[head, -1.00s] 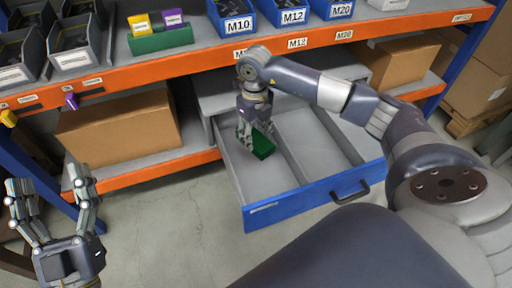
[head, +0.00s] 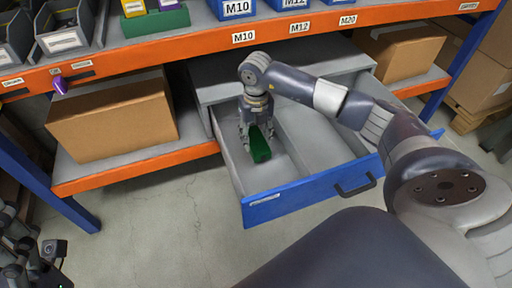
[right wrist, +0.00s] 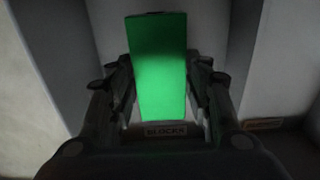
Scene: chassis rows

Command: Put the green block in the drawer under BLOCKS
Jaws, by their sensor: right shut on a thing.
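The green block (head: 260,148) is between the fingers of my right gripper (head: 257,138), which is shut on it. The block is over or inside the left compartment of the open blue-fronted drawer (head: 300,199); whether it touches the floor is unclear. In the right wrist view the block (right wrist: 158,65) stands lengthwise between the fingers (right wrist: 160,90). A label reading BLOCKS (right wrist: 166,131) shows just below it. My left gripper (head: 25,250) is at the lower left edge, partly cut off and dark, away from the drawer.
A divider (head: 283,148) splits the drawer; its right compartment is empty. Cardboard boxes (head: 115,120) (head: 400,55) stand on the lower shelf on both sides. The orange shelf beam (head: 200,47) runs above the drawer. Blue bins stand on the upper shelf. The floor left of the drawer is clear.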

